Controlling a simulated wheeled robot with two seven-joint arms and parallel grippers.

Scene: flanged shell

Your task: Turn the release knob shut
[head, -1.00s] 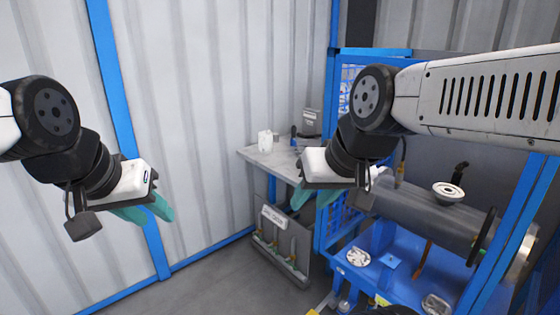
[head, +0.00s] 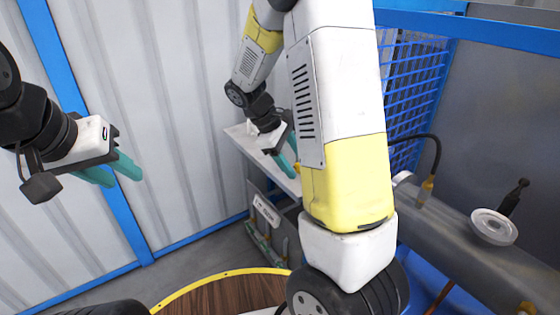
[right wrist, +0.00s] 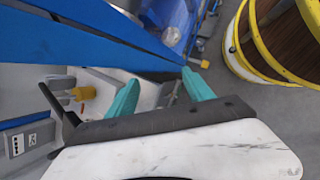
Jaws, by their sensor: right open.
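I cannot single out the release knob for certain. On the grey cylindrical shell (head: 450,228) at the right of the head view sit a pale round disc (head: 494,226) and a black handle (head: 515,196) beside it. My right gripper (head: 296,168) is far from these, over the bench by the corrugated wall; my own arm crosses in front. In the right wrist view it (right wrist: 160,77) is open, with nothing between its teal fingers. A yellow fitting (right wrist: 83,93) shows left of the fingers there. My left gripper (head: 126,180) is open and empty before the wall at left.
A blue mesh guard (head: 412,95) stands behind the shell, with a blue frame beam (head: 480,28) above. A black hose with a yellow end (head: 427,188) meets the shell. A yellow-rimmed round wooden top (head: 225,292) is at the bottom. A blue beam (right wrist: 90,40) lies close beyond the right fingers.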

